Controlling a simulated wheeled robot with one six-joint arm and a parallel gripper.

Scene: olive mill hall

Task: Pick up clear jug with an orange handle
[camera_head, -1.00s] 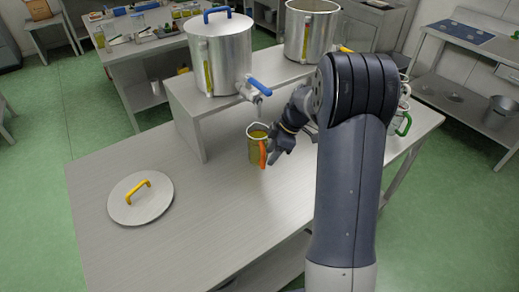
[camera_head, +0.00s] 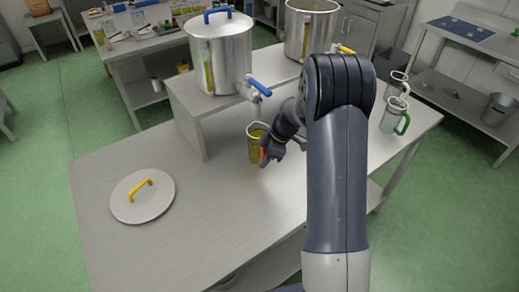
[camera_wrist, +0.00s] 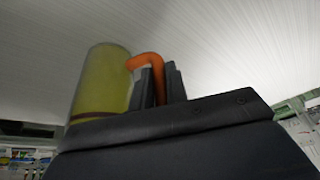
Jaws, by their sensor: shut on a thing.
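The clear jug with the orange handle (camera_head: 255,146) stands on the lower tabletop, in front of the raised shelf and below the blue-handled tap. It holds yellow-green liquid. My gripper (camera_head: 265,158) is at its right side, shut on the orange handle. In the wrist view the jug (camera_wrist: 104,82) is at the left, and its orange handle (camera_wrist: 146,60) passes between the dark fingers of my gripper (camera_wrist: 157,85). The lower part of the jug is hidden there by the gripper body. I cannot tell any gap between the jug's base and the table.
A steel vat with a blue-handled lid (camera_head: 222,55) and an open vat (camera_head: 308,30) stand on the raised shelf (camera_head: 185,100). A round lid with a yellow handle (camera_head: 142,196) lies at left. A green-handled jug (camera_head: 392,115) stands at right. The front tabletop is clear.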

